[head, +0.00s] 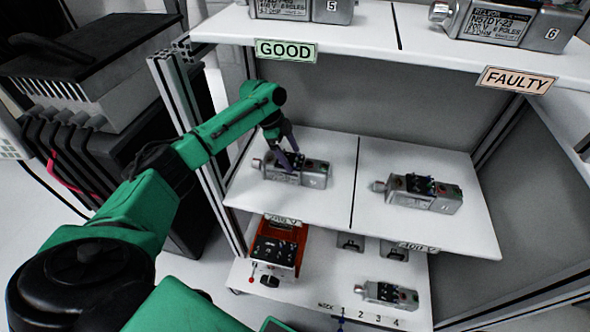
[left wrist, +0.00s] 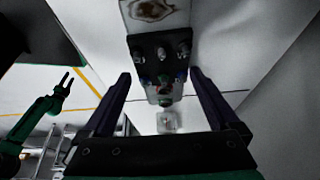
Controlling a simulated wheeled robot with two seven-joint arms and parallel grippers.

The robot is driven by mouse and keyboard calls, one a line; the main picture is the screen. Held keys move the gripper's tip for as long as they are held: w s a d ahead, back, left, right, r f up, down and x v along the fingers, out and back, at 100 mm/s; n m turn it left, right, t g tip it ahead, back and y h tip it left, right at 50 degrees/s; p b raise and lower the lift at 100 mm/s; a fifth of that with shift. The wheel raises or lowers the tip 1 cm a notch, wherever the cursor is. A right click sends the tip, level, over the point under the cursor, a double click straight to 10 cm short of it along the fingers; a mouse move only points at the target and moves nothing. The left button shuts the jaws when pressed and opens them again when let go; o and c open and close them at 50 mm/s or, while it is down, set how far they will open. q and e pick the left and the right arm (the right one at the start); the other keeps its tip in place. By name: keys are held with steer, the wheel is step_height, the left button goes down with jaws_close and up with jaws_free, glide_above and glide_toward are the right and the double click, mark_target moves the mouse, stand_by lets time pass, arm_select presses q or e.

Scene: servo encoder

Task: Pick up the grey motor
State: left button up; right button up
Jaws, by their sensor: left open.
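A grey motor (head: 312,176) with a dark top lies on the left half of the middle shelf. My left gripper (head: 284,160) is at this motor from above, and its dark fingers partly cover it. In the left wrist view the motor (left wrist: 152,52) shows between the two spread fingers of the left gripper (left wrist: 160,76), with gaps beside it. I cannot tell whether a finger touches it. Another grey motor (head: 425,194) lies on the right half of that shelf. In the left wrist view a green arm's gripper (left wrist: 66,80), which looks like my right, stands away with fingers apart.
Motors 5 (head: 300,8) and 6 (head: 500,22) lie on the top shelf above GOOD (head: 286,50) and FAULTY (head: 516,80) signs. The bottom shelf (head: 330,295) holds a red-based device (head: 276,252) and a small motor (head: 388,293). A frame post (head: 200,150) stands left.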

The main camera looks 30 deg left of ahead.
mark_target(293, 165)
arm_select(q)
steer(key=f, duration=0.1)
steer(key=d+f, duration=0.1)
steer(key=f, duration=0.1)
steer(key=s+d+f, duration=0.1)
steer(key=shift+f, duration=0.25)
steer(key=f, duration=0.1)
steer(key=w+f, duration=0.2)
steer(key=shift+d+b, duration=0.35)
steer(key=shift+s+r, duration=0.15)
steer(key=shift+r, duration=0.15)
steer(key=shift+s+r, duration=0.1)
steer(key=c, duration=1.5)
steer(key=shift+r, duration=0.1)
jaws_close()
steer(key=shift+w+a, duration=0.1)
steer(key=shift+w, duration=0.15)
arm_select(e)
steer(key=shift+w+a+f, duration=0.25)
steer(key=shift+w+a, duration=0.2)
steer(key=shift+w, duration=0.15)
